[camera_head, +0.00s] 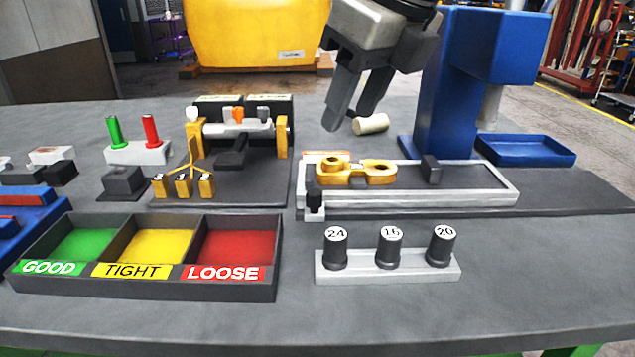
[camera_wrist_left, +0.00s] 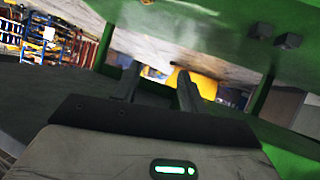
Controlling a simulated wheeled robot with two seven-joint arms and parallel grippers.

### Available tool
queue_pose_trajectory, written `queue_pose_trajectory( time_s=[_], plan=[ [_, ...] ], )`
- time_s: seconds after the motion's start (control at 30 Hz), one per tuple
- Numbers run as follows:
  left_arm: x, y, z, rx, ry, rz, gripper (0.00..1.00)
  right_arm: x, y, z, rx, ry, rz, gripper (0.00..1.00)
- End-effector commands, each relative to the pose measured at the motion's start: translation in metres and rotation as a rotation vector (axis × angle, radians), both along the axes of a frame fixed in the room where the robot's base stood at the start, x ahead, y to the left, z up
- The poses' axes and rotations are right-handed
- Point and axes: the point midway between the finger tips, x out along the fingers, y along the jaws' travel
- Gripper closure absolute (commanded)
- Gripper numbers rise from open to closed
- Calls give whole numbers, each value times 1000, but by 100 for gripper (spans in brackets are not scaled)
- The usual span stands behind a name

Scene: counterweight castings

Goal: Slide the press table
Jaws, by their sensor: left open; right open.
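The press table (camera_head: 475,197) is a pale-framed sliding plate on a dark base, right of centre in the head view. A yellow casting with two round bosses (camera_head: 372,176) lies on its left part. A dark block (camera_head: 430,168) stands on the table right of the casting, and a dark knob (camera_head: 314,196) is at its left front corner. The blue press (camera_head: 448,95) stands behind the right part. My right gripper (camera_head: 348,122) is open and empty, above and behind the casting. My left gripper (camera_wrist_left: 157,82) is open and empty in the left wrist view, beside green framework.
Three numbered plugs stand in a pale rack (camera_head: 388,273) in front. A three-bin tray (camera_head: 145,290) is at front left, a fixture (camera_head: 237,140) behind it. A blue tray (camera_head: 525,150) is right of the press.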

Motion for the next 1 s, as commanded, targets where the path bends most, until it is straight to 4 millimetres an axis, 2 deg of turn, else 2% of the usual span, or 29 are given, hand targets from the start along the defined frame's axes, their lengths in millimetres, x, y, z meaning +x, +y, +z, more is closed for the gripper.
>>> queue_pose_trajectory(
  time_s=[0.4, 0.6, 0.8, 1.0],
  plan=[
    [-1, 0, -3, 1, 2, -2, 58, 23, 25, -85, 1, 5, 6, 57],
    [-1, 0, -2, 1, 2, -2, 58, 32, 35, -115, 3, 4, 5, 57],
    [-1, 0, -2, 1, 1, -1, 58, 37, 39, -129, 4, 2, 5, 57],
    [-1, 0, -2, 1, 1, -1, 58, 37, 40, -131, 5, 2, 5, 57]
  ],
)
